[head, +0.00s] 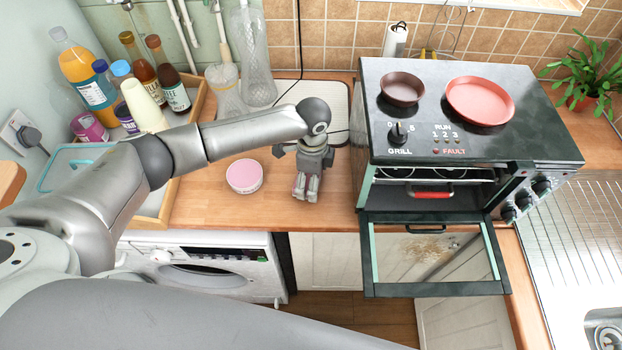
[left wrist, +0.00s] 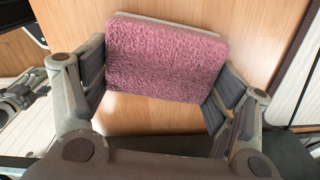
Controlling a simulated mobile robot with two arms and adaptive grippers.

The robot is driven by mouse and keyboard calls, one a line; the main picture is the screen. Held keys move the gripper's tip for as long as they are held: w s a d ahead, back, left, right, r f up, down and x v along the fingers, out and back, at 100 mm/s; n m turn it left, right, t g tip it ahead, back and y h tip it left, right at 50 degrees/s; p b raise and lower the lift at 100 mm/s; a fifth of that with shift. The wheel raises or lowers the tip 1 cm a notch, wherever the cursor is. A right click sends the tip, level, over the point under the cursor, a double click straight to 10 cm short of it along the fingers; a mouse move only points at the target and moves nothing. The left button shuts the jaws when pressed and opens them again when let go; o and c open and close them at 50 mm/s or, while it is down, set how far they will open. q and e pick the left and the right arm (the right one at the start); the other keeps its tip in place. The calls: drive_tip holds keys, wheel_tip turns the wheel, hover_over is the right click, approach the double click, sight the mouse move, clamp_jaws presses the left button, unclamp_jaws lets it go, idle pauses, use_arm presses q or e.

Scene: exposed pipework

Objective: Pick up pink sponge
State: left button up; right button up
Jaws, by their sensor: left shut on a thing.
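The pink sponge (left wrist: 165,58) shows in the left wrist view as a rough-textured block with a pale edge along its far side. It lies between the two fingers of my left gripper (left wrist: 158,82), which is shut on it, one finger at each side. In the head view my left gripper (head: 306,193) points down over the wooden worktop, left of the oven. There the sponge is mostly hidden by the gripper. I cannot tell whether it touches the worktop. My right gripper is in neither view.
A round pink tub (head: 244,176) stands left of my gripper. A black oven (head: 450,120) with its door (head: 425,255) hanging open is close on the right. A wooden tray (head: 200,105) holds several bottles at left. A washing machine (head: 200,268) is below the worktop.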

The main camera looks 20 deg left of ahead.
use_arm(q)
drive_tip(key=shift+r, duration=0.35)
drive_tip(key=shift+r+b, duration=0.55)
drive_tip(key=shift+b, duration=0.2)
drive_tip(key=s+d+r+b, duration=0.1)
drive_tip(key=s+r, duration=0.4)
drive_tip(key=r, duration=0.2)
drive_tip(key=shift+d+b, duration=0.15)
drive_tip(key=shift+b, duration=0.15)
drive_tip(key=s+d+r+b, duration=0.1)
drive_tip(key=s+d+r, duration=0.1)
drive_tip(key=s, duration=0.6)
drive_tip(key=shift+s+d+r+b, duration=0.15)
drive_tip(key=shift+s+r+b, duration=0.2)
drive_tip(key=shift+r, duration=0.55)
drive_tip(key=o, duration=0.3)
drive_tip(key=shift+w, duration=0.1)
drive_tip(key=c, duration=0.4)
drive_tip(key=shift+o, duration=0.2)
drive_tip(key=shift+w, duration=0.1)
